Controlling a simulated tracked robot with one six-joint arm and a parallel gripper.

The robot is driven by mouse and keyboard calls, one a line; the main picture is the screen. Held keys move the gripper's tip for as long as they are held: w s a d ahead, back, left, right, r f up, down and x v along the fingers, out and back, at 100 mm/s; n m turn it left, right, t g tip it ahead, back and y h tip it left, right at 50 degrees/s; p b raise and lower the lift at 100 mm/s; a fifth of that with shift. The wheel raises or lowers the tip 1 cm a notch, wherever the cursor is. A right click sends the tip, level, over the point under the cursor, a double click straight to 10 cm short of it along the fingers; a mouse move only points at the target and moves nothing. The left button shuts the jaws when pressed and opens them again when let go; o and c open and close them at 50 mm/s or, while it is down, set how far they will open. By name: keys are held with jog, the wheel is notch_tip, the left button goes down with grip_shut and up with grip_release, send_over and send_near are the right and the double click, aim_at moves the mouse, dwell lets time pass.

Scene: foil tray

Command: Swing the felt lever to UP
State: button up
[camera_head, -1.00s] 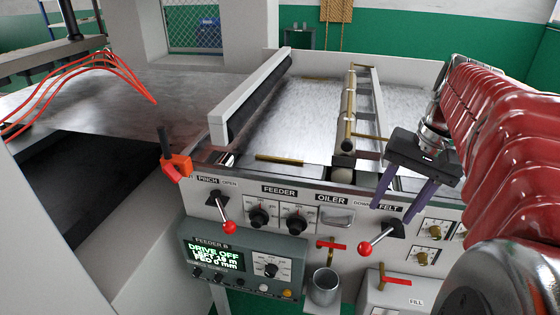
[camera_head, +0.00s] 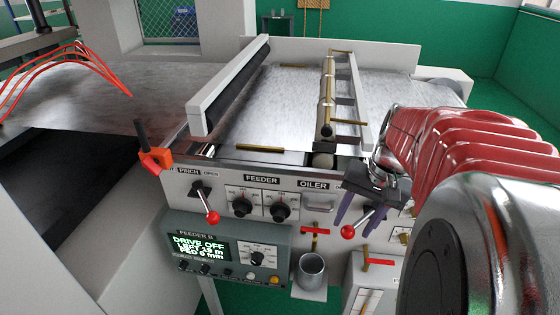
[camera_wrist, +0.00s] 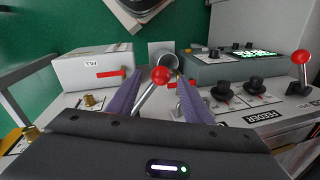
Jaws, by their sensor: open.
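The felt lever (camera_head: 347,231), a metal rod with a red ball knob, sticks out of the front panel, tilted to the lower left; its pivot and FELT label are hidden behind my gripper. In the wrist view the lever (camera_wrist: 160,75) rises between the two purple fingers, with its ball near the fingertips. My gripper (camera_head: 361,226) is open, its fingers pointing down over the lever, one on each side. In the wrist view my gripper (camera_wrist: 159,78) shows gaps on both sides of the rod; I cannot tell whether a finger touches it.
The pinch lever (camera_head: 211,217) with a red ball is at the left of the panel. Feeder dials (camera_head: 278,210), a small red-handled valve (camera_head: 315,231), a metal cup (camera_head: 311,268) and a white FILL box (camera_head: 365,285) are close by. The feeder display box (camera_head: 200,247) juts out below.

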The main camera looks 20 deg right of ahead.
jog(key=shift+w+a+f, duration=0.1)
jog(key=shift+f, duration=0.5)
jog(key=shift+w+a+f, duration=0.1)
jog(key=shift+f, duration=0.45)
jog(key=shift+c, duration=0.4)
